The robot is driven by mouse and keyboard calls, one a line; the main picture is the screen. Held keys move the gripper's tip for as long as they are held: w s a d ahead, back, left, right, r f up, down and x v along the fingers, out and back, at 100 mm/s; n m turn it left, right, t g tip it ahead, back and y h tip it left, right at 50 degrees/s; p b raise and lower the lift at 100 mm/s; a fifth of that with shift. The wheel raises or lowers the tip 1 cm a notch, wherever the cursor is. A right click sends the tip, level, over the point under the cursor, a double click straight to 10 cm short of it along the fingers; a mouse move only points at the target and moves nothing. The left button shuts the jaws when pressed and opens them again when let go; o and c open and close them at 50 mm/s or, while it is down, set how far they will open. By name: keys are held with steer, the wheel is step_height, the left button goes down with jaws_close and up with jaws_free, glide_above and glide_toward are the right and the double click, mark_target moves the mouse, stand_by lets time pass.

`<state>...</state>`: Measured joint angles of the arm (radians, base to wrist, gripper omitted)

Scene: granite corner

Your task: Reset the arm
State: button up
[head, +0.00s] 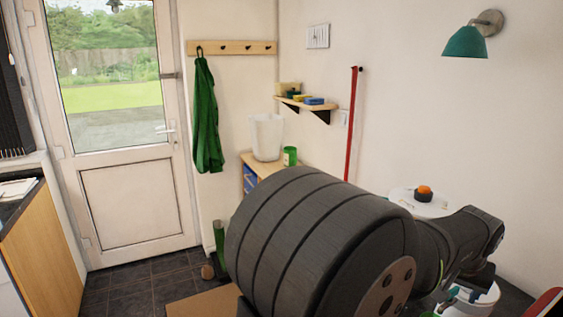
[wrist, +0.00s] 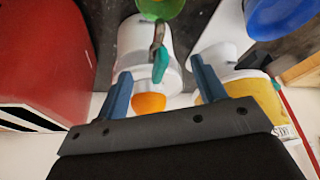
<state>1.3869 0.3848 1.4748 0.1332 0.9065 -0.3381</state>
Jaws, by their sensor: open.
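In the wrist view my gripper (wrist: 161,72) has its two blue-grey fingers spread well apart. Nothing is clamped between them. Behind the gap show a white container (wrist: 133,40), a teal-handled item (wrist: 160,66) and an orange round thing (wrist: 148,103); how far they are from the fingertips I cannot tell. In the head view my own dark arm fills the lower middle and right and hides much of the worktop. I cannot make out my fingers clearly there.
A red box-like thing (wrist: 45,60) is close at left in the wrist view. A yellow container (wrist: 258,98), a green bowl (wrist: 160,8) and a blue round thing (wrist: 283,15) also stand near. In the head view an orange-topped thing (head: 423,192) sits beyond my arm, below a teal lamp (head: 465,42).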

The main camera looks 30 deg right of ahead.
steer(key=shift+w+m+g, duration=0.15)
steer(key=shift+m+g, duration=0.65)
steer(key=shift+m, duration=1.2)
stand_by(0.4)
